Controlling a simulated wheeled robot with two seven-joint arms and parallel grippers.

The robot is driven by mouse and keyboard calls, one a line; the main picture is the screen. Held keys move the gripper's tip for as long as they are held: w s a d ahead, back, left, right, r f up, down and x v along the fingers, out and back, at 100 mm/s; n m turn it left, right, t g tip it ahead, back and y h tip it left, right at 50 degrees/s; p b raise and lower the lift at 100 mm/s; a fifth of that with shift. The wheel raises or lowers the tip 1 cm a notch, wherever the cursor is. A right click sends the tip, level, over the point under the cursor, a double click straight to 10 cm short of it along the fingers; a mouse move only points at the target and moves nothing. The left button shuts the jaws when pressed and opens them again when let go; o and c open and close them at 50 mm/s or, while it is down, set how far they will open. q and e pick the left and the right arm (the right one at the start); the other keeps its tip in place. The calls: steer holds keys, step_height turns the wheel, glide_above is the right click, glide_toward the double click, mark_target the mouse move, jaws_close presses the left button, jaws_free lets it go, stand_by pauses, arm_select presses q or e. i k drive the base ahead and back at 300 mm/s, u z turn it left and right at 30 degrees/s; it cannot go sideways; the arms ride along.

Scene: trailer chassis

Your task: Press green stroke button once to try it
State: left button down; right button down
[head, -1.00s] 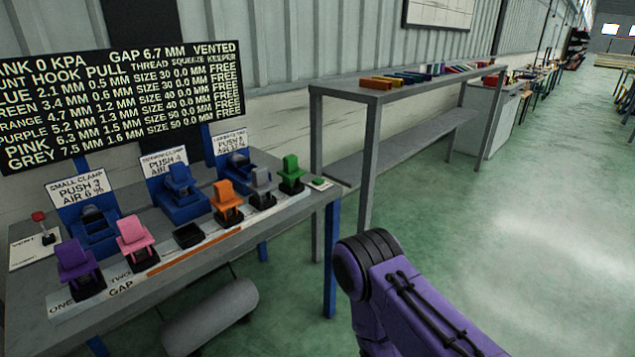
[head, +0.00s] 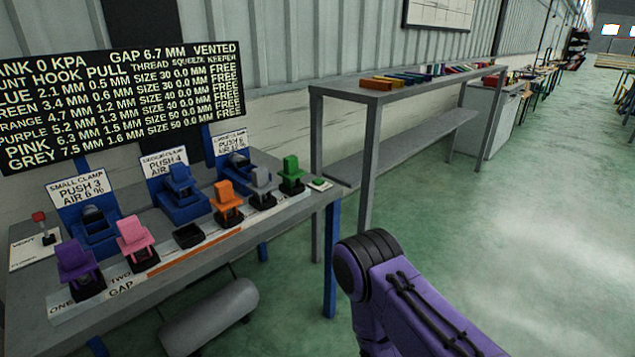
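A small green button-like patch on a white plate (head: 320,184) lies at the right end of the grey bench (head: 240,240); its label is too small to read. A green block-topped piece (head: 291,175) stands upright in a black holder just left of it. Neither of my grippers is in view. A purple and black link of my own arm shows at the lower right, apart from the bench.
Purple (head: 77,262), pink (head: 133,235), orange (head: 227,198) and grey (head: 261,183) pieces line the bench, with blue clamps (head: 180,190) behind. A red-knobbed lever (head: 40,218) stands at the left. A grey shelf (head: 400,85) stands beyond. Floor at right is clear.

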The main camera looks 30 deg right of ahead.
mark_target(319, 181)
steer(key=z, duration=0.5)
steer(key=k, duration=1.3)
steer(key=z, duration=1.25)
steer(key=i, duration=2)
steer(key=u, duration=0.35)
steer(key=i, duration=1.1)
steer(key=u, duration=1.6)
steer(key=i, duration=0.45)
steer(key=u, duration=0.3)
